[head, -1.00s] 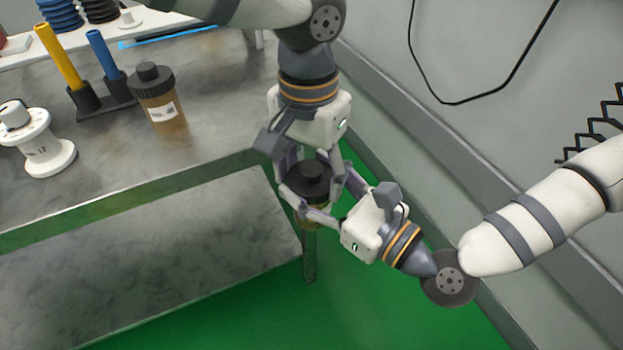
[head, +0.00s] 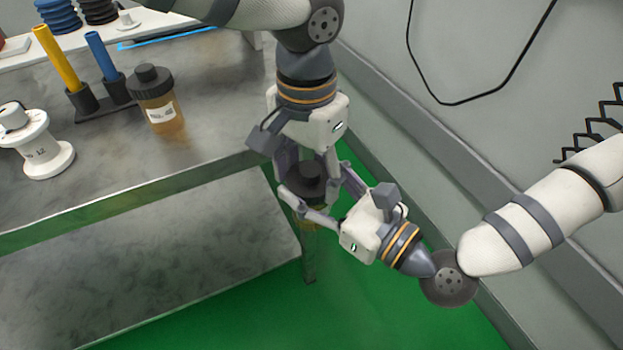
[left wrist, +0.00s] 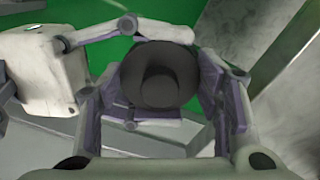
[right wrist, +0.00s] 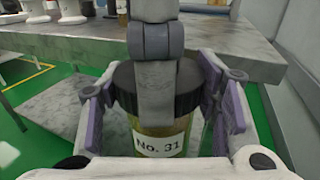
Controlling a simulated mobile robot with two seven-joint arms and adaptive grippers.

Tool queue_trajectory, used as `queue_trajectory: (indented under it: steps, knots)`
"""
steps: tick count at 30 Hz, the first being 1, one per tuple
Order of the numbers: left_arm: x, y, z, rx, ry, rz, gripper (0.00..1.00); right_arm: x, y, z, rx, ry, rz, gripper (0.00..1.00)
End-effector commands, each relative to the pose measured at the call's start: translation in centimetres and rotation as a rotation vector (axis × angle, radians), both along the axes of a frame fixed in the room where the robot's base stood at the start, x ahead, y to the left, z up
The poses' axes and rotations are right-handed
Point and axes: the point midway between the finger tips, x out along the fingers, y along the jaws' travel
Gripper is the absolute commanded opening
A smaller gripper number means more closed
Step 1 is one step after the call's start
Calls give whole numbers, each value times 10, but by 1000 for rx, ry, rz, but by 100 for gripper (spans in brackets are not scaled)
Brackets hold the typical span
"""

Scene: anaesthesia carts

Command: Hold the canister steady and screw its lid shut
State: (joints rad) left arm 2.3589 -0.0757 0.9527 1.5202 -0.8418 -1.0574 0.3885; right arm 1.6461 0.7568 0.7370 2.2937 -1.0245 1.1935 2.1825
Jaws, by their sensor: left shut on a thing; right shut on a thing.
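The canister is amber with a white "No. 31" label (right wrist: 158,145) and a dark lid (right wrist: 187,85) on top, upright in the right wrist view. In the head view its dark lid (head: 309,180) shows between both grippers, off the table's corner. My left gripper (head: 312,172) reaches down from above and is shut on the lid; the left wrist view shows the round lid (left wrist: 158,75) between its fingers. My right gripper (head: 318,205) comes from the right and is shut around the canister's body. Fingers hide parts of the lid and body. The thread cannot be seen.
The metal table (head: 215,120) stands at left with a lower shelf (head: 150,260). On it are another amber canister with a dark lid (head: 155,98), a white spool (head: 38,145), and yellow and blue rods (head: 60,60) in a dark holder. A grey wall (head: 520,80) is at right.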

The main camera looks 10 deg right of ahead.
Motion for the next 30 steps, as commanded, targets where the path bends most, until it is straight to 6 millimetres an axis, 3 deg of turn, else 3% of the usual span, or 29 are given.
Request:
queue_trajectory:
  steps: [8,9,11,20,30]
  knots:
    - [6,-2,3,-13,-17,2,25,-6,6,2,4,1,24,0]
    - [6,-2,3,-13,-17,2,68,-6,6,2,4,1,25,0]
    - [5,-2,3,-11,-16,2,79,-6,6,2,4,0,22,0]
    - [3,-1,3,-7,-9,0,79,-3,3,2,3,-1,12,0]
    - [2,-1,44,-6,-8,1,79,-2,2,2,3,-2,9,0]
